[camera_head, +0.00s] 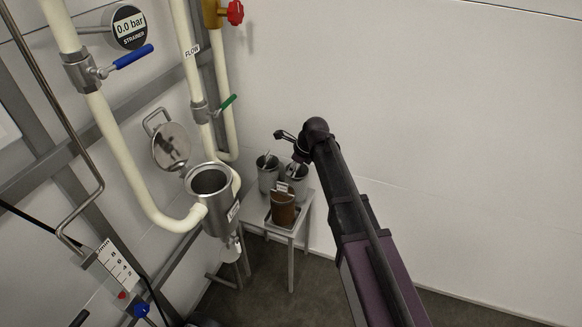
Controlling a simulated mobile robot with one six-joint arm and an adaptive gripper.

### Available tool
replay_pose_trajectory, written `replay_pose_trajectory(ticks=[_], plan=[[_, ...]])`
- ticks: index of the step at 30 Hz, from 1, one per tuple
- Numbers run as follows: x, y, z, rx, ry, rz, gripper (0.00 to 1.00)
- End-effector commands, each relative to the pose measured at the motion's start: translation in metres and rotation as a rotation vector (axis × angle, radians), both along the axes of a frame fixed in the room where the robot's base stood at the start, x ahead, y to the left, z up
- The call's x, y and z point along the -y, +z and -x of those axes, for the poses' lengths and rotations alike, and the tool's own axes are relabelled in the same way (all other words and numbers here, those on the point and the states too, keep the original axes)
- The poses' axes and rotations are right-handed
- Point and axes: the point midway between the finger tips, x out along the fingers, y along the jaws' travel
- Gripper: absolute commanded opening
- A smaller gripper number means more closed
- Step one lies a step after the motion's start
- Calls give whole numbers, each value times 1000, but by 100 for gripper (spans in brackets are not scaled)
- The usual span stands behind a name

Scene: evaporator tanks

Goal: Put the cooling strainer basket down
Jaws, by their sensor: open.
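A brown, bucket-shaped strainer basket (283,212) stands upright on a small metal table (255,218), with a light tag or handle at its top. I take it to be the cooling basket. My gripper (299,158) is at the end of the dark arm, above and behind the brown basket and close to the rear metal pots. It is open and apart from the brown basket. The fingertips are small and partly hidden by my wrist. The open strainer housing (211,182) is to the left, its round lid (171,146) swung up.
Two metal pots, a left one (267,178) and a right one (296,183), stand at the table's back. Cream pipes (128,160), a blue-handled valve (132,56) and a green-handled valve (228,102) crowd the left. A gauge (128,27) reads 0.0 bar. The floor at right is clear.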

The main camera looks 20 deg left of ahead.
Motion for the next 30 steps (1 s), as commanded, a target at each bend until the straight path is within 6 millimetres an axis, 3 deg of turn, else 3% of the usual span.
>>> replay_pose_trajectory(ticks=[17, 23, 30], plan=[[6, 0, 1, 9, 17, 6, 45], [41, -2, 7, 57, 119, 38, 45], [115, -6, 23, 156, 368, 114, 45]])
